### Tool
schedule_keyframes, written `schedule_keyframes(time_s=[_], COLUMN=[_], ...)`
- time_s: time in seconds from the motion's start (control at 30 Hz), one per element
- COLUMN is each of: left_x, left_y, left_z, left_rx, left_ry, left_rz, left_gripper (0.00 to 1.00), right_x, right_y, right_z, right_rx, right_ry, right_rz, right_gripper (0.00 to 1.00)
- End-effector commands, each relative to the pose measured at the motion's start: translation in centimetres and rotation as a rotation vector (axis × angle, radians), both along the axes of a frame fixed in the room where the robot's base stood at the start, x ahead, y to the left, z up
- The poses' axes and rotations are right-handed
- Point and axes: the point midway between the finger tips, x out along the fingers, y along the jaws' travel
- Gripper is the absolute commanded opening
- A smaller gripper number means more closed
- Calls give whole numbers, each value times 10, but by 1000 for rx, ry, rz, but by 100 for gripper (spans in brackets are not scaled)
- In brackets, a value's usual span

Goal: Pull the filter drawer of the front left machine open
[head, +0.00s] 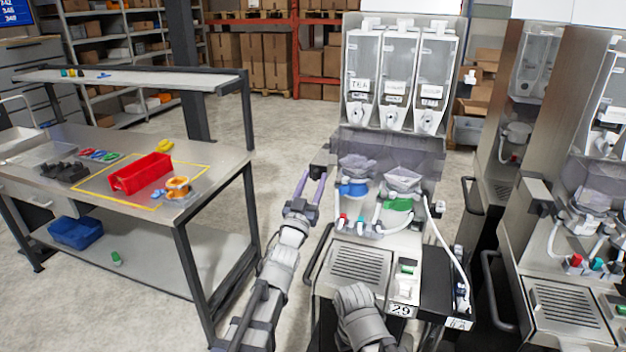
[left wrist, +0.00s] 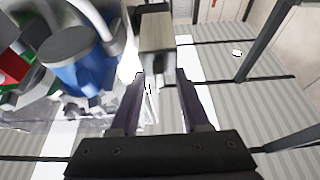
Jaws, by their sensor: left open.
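The front left machine (head: 345,230) stands in the middle of the head view, with three clear canisters (head: 397,80) on top and a drip grille (head: 360,263) in front. A small dark block (head: 318,171) sticks out at its left side. In the left wrist view a grey metal block (left wrist: 157,30), apparently the filter drawer's handle, lies just ahead of the fingertips. My left gripper (head: 312,180) is open beside the machine's left side; in the wrist view its fingers (left wrist: 161,85) are apart with nothing held. How far out the drawer is, I cannot tell.
A blue part (left wrist: 75,60) and a pale hose lie left of the fingers in the wrist view. Other machines (head: 570,260) stand at the right. A workbench (head: 110,190) with a red bin (head: 140,174) is at the left, with open floor between it and the machine.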

Motion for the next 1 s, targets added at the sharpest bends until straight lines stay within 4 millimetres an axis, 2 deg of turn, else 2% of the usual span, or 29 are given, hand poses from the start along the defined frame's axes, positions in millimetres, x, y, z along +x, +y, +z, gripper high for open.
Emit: schedule_keyframes(time_s=[0.1, 0.5, 1.0], left_x=[-1, -1, -1], left_y=[0, 0, 0], left_z=[0, 0, 0], left_rx=[0, -1, -1], left_ry=[0, 0, 0], left_rz=[0, 0, 0], left_gripper=[45, 0, 0], right_x=[0, 0, 0], right_y=[0, 0, 0], right_z=[0, 0, 0], right_rx=[0, 0, 0], right_ry=[0, 0, 0], right_rz=[0, 0, 0], right_gripper=[0, 0, 0])
